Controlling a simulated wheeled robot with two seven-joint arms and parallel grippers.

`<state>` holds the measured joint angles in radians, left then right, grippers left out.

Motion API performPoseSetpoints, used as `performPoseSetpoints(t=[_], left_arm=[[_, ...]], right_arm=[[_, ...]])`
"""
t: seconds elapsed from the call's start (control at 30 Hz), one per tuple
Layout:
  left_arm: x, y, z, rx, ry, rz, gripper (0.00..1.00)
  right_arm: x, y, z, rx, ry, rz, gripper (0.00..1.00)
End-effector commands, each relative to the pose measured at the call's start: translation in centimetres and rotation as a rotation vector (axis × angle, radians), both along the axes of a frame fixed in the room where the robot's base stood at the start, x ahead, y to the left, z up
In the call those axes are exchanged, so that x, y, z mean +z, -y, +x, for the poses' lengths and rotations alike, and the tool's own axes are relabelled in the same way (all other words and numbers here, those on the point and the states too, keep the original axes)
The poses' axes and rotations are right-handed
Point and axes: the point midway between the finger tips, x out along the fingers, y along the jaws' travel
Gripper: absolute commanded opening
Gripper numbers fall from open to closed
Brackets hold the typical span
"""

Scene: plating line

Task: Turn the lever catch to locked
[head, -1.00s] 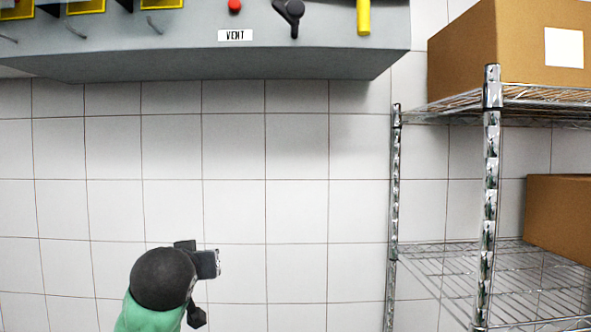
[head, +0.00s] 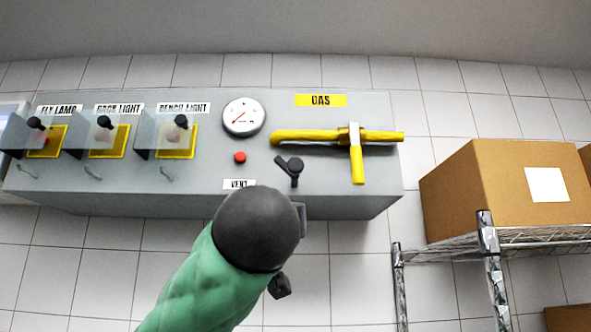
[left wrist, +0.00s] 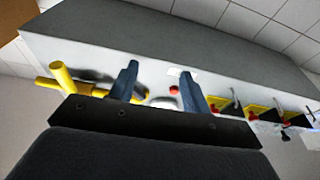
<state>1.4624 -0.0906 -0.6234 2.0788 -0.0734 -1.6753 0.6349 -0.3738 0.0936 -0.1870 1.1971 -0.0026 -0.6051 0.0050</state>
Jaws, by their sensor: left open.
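A black lever catch (head: 294,168) sits on the front of a grey panel (head: 200,195), right of a red button (head: 240,157). Its short arm points to the upper left. My left gripper (head: 301,220) is just below it in the head view, mostly hidden behind my dark wrist. In the left wrist view my left gripper (left wrist: 158,75) is open, its two fingers apart with nothing between them, pointing towards the panel. The lever catch cannot be made out there; a finger may hide it. My right gripper is not in view.
A yellow gas pipe with a hanging yellow handle (head: 357,165) is right of the catch. A round gauge (head: 243,116) is above, and several covered switches (head: 106,138) are at left. A wire shelf (head: 440,245) with a cardboard box (head: 490,195) stands at right.

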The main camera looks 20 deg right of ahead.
Motion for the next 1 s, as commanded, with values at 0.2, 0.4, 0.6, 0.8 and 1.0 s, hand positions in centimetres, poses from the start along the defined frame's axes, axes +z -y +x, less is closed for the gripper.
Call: performPoseSetpoints(t=[0.2,0.4,0.6,0.8,1.0], left_arm=[[5.2,2.1,-4.9,-0.006,0.097,-0.004,0.48],[6.9,2.8,-6.6,-0.006,0.129,-0.006,0.48],[7.6,3.1,-5.8,-0.005,0.131,-0.007,0.48],[8.7,3.6,-3.7,-0.005,0.130,-0.007,0.48],[9.5,4.2,-1.7,-0.005,0.130,-0.006,0.48]], right_arm=[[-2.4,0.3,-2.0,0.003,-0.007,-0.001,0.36],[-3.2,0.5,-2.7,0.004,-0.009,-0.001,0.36],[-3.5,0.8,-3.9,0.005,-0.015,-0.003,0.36],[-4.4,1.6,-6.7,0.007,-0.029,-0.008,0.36],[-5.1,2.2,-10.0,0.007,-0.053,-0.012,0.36]])
